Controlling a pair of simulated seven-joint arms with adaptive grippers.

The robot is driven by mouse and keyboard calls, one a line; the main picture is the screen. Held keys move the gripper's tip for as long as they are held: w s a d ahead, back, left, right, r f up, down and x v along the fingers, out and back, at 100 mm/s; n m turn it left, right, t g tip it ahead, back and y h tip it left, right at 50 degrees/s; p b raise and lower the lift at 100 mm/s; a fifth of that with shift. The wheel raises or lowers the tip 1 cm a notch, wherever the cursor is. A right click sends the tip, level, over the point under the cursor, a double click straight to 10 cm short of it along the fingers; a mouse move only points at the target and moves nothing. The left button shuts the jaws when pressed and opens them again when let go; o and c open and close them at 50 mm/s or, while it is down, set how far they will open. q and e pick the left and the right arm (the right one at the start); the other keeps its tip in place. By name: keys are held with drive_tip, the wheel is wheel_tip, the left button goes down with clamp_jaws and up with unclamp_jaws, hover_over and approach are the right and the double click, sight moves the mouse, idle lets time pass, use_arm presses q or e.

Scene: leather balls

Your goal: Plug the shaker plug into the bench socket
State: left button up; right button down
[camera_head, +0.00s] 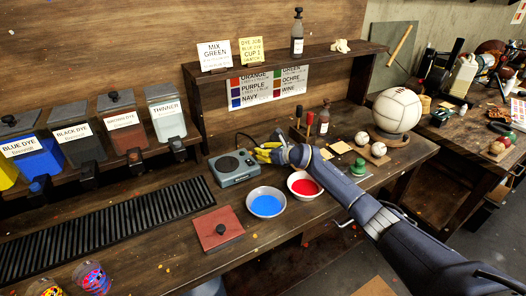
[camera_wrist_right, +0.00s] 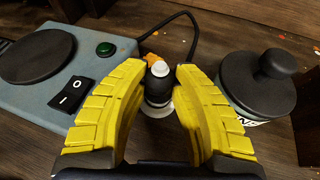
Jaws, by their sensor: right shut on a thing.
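The grey-blue shaker (camera_head: 233,167) sits on the bench; the right wrist view shows its round dark plate (camera_wrist_right: 36,57), green button and black rocker switch (camera_wrist_right: 74,94). My right gripper (camera_head: 268,153) is beside its right side. Its yellow fingers (camera_wrist_right: 160,95) close around a small dark piece with a white top, which looks like the shaker plug (camera_wrist_right: 158,84). A pale rim shows under it; I cannot tell if this is the bench socket. A dark cable (camera_wrist_right: 194,28) arcs behind. The fingers hide much of the contact. My left gripper is not in view.
A dark-lidded jar (camera_wrist_right: 258,82) stands close right of the fingers. A blue-filled bowl (camera_head: 266,202) and a red-filled bowl (camera_head: 305,184) stand in front of the gripper. A low wooden shelf (camera_head: 290,62) stands behind.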

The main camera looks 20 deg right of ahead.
drive_tip(key=shift+f, duration=0.2)
drive_tip(key=c, duration=1)
unclamp_jaws()
drive_tip(key=v, duration=1.2)
